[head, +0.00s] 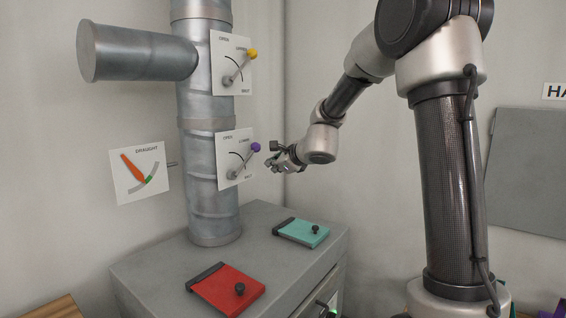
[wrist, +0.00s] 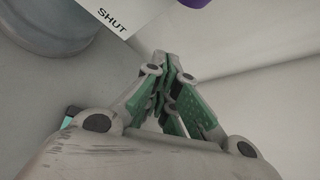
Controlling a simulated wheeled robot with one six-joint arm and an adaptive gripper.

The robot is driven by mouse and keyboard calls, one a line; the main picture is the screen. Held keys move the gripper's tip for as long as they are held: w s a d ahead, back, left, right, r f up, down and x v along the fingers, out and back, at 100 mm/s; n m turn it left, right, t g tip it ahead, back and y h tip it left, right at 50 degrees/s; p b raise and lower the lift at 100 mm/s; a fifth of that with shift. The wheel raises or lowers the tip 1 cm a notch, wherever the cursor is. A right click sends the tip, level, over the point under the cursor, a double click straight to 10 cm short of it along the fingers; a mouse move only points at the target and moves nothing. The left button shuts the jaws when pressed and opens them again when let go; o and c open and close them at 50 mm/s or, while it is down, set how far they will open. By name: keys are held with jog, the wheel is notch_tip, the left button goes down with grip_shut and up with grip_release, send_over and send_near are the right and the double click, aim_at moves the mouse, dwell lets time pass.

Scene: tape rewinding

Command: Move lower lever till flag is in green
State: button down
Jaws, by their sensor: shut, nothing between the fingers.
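The lower lever (head: 243,163) is a grey arm with a purple knob (head: 256,147) on a white plate (head: 226,172) on the pipe. It points up and to the right. In the wrist view, a plate corner marked SHUT (wrist: 115,12) and the purple knob's edge (wrist: 194,2) show at the top. The draught gauge (head: 128,178) has an orange flag (head: 132,168) pointing to the upper left, away from the small green band (head: 149,180) at its lower right. My gripper (head: 270,155) is shut and empty, just right of the purple knob; contact is unclear. It also shows in the wrist view (wrist: 170,60).
An upper lever with a yellow knob (head: 253,54) sits above on the same pipe (head: 210,215). Red (head: 228,290) and teal (head: 303,232) hatches lie on the grey cabinet top (head: 165,262). A side pipe (head: 138,52) juts left. The wall is close behind.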

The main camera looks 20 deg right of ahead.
jog(key=shift+s+a+r, duration=0.25)
jog(key=shift+a+r, duration=0.35)
jog(key=shift+r, duration=0.25)
jog(key=shift+s+a+r, duration=0.2)
jog(key=shift+a+r, duration=0.35)
jog(key=shift+r, duration=0.25)
jog(key=shift+s+a+r, duration=0.15)
jog(key=shift+a+r, duration=0.2)
jog(key=shift+r, duration=0.25)
